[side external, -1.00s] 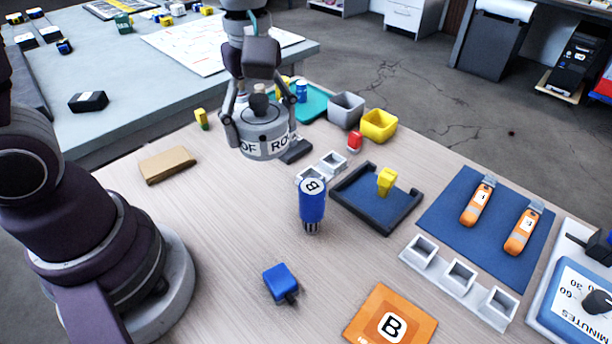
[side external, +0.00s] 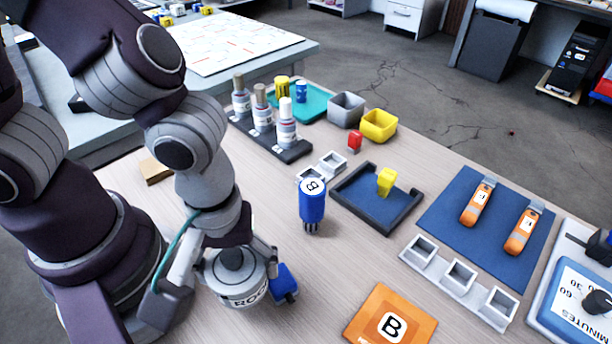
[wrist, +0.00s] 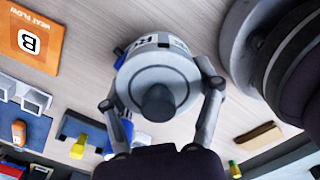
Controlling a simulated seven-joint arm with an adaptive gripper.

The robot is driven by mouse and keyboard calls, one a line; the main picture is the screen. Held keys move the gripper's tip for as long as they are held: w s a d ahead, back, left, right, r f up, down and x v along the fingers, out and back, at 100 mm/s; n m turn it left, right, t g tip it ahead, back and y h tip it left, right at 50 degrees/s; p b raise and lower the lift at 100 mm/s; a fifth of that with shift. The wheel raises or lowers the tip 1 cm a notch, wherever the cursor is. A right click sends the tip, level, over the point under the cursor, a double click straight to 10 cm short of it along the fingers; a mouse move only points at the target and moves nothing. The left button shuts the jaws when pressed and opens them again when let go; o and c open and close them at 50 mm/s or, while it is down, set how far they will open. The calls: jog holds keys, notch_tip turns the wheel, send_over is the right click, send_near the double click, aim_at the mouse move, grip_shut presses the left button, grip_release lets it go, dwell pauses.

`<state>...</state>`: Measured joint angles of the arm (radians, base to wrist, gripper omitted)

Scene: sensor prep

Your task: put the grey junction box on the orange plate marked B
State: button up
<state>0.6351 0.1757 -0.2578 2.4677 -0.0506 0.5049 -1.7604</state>
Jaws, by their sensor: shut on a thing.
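The grey junction box (side external: 238,291) is a round body with a dark knob on top and lettering on its side. My gripper (side external: 231,260) is shut on it, with one finger on each side, left of the orange plate. In the wrist view the junction box (wrist: 147,69) sits between the fingers of my gripper (wrist: 160,95). I cannot tell how far its underside is above the table. The orange plate (side external: 365,322) marked B lies flat and empty at the front edge of the side view. It also shows at the upper left of the wrist view (wrist: 48,61).
A blue block (side external: 287,289) is right beside the held box; I cannot tell whether they touch. A blue cylinder (side external: 312,208) marked B stands behind the plate. A white three-cup holder (side external: 440,272) lies to its right. The table between blue block and plate is clear.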

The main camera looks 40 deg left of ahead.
jog(key=shift+w+d+f, duration=0.15)
jog(key=shift+d+f, duration=0.05)
jog(key=shift+f, duration=0.1)
send_over(372, 310)
jog(key=shift+a+f, duration=0.15)
jog(key=shift+f, duration=2.35)
jog(key=shift+f, duration=0.1)
jog(key=o, duration=1.2)
